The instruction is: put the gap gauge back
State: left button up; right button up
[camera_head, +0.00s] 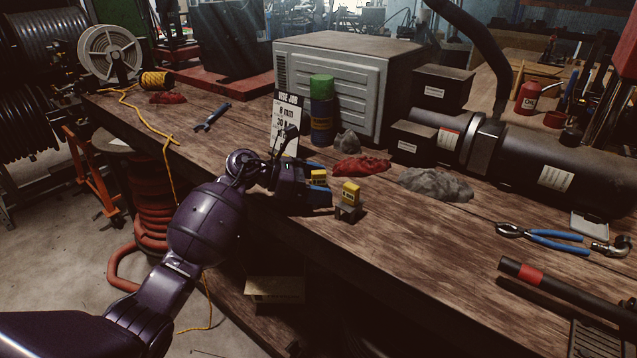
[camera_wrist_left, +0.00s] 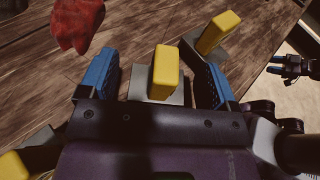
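Several yellow gauge blocks sit on small grey stands near the table's front edge. One yellow block (camera_head: 318,176) stands between the fingers of my left gripper (camera_head: 319,181). In the left wrist view this block (camera_wrist_left: 165,73) is between the two blue fingers of the left gripper (camera_wrist_left: 154,80), with gaps on both sides. A second yellow block (camera_head: 350,192) is just right of the gripper; it also shows in the wrist view (camera_wrist_left: 219,33). A third yellow block (camera_wrist_left: 13,166) is partly cut off at lower left.
A job card (camera_head: 286,120) stands behind the gripper, next to a green-and-blue can (camera_head: 321,110). A red rag (camera_head: 361,167) and a grey rag (camera_head: 435,184) lie behind the blocks. Blue-handled pliers (camera_head: 545,236) lie at right.

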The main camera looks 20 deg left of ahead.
pick_arm(q)
jog(key=shift+a+r, duration=0.1)
jog(key=shift+r, duration=0.2)
jog(key=v, duration=1.1)
jog(key=shift+s+a, duration=0.25)
jog(key=shift+a, duration=0.05)
jog(key=shift+d, duration=0.1)
